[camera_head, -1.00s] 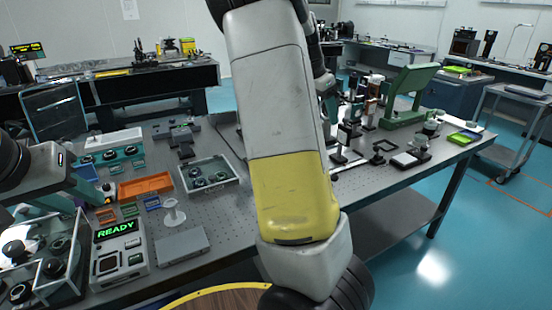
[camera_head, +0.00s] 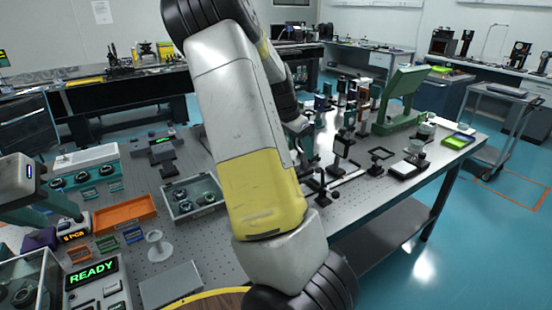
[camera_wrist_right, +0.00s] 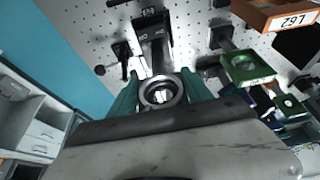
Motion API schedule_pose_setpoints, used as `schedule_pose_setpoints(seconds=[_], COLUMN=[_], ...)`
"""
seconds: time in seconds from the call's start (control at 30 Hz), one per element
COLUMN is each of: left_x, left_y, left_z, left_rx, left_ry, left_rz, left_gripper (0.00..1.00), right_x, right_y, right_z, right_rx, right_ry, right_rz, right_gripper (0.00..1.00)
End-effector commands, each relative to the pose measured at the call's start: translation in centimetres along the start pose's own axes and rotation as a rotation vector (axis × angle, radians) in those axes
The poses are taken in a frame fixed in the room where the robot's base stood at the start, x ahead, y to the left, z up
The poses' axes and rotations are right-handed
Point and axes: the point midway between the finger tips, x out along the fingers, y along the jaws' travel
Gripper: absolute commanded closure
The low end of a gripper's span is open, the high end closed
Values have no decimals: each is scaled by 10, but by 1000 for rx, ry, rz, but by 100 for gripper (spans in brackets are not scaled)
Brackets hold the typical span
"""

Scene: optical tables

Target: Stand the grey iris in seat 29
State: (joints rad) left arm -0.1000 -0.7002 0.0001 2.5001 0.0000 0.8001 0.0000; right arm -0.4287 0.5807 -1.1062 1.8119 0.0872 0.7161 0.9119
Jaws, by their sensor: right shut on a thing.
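In the right wrist view, the grey iris (camera_wrist_right: 161,93) is a dark grey ring with a bright opening. It sits between the two green fingers of my right gripper (camera_wrist_right: 160,92), which is shut on it. A black holder (camera_wrist_right: 152,42) with small pale markings stands on the perforated table just ahead of the ring. I cannot read which seat is 29. In the head view, my own right arm covers much of the middle. My left gripper (camera_head: 50,208), with teal fingers, is at the left edge; its opening is unclear.
In the right wrist view, a green-framed optic (camera_wrist_right: 246,67) and an orange labelled block (camera_wrist_right: 280,14) stand right of the holder, and a small black mount (camera_wrist_right: 122,55) left. In the head view, several posts and a green stand (camera_head: 403,95) crowd the table's right half.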

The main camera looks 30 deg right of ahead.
Motion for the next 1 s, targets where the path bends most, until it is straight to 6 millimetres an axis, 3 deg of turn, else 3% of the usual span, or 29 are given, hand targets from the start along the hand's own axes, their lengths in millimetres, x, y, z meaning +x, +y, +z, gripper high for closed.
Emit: schedule_pose_setpoints(seconds=[0.5,0.93,0.97,1.0], left_x=[0,0,0,0], left_y=[0,0,0,0], left_z=[0,0,0,0], left_rx=[0,0,0,0], left_ry=[0,0,0,0], left_rz=[0,0,0,0], left_gripper=[64,64,64,64], right_x=[55,61,61,61], right_y=[0,0,0,0], right_z=[22,25,25,25], right_rx=[0,0,0,0], right_ry=[2,1,0,0], right_rz=[1,-2,-1,-1], right_gripper=[100,100,38,30])
